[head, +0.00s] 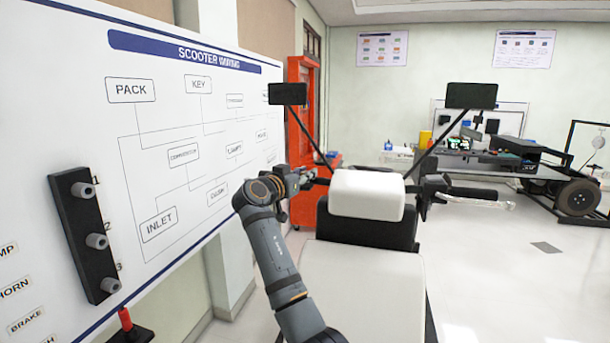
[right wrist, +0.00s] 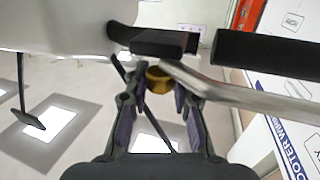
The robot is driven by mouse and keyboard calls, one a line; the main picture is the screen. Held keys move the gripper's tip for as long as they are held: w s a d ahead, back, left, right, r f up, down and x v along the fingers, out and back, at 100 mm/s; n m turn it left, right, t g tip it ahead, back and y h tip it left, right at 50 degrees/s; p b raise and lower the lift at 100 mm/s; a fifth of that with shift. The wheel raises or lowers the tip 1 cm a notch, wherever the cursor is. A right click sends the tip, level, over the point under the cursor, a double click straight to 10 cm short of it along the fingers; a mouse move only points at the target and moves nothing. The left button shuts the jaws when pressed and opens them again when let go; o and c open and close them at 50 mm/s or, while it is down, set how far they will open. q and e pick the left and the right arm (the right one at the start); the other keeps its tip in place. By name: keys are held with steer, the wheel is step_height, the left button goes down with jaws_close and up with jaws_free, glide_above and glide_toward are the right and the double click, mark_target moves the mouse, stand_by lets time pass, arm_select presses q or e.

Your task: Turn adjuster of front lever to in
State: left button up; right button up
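A gold adjuster (right wrist: 158,79) sits at the root of a silver lever (right wrist: 245,97) in the right wrist view. My right gripper (right wrist: 160,88) is open, with one finger on each side of the adjuster near the fingertips; I cannot tell whether they touch it. In the head view my right gripper (head: 290,182) is at the left side of the handlebar and hides most of the lever and adjuster there. A second silver lever (head: 480,201) shows on the right side of the handlebar. My left gripper is not in view.
A black handlebar grip (right wrist: 268,51) runs beside the lever. The white scooter front (head: 367,194) and mirrors (head: 287,94) stand close to my arm. A wiring board (head: 150,130) with a black numbered strip (head: 77,225) is at left. Open floor lies at right.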

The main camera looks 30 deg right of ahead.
steer(key=o, duration=0.5)
steer(key=shift+a, duration=0.15)
steer(key=v, duration=1.2)
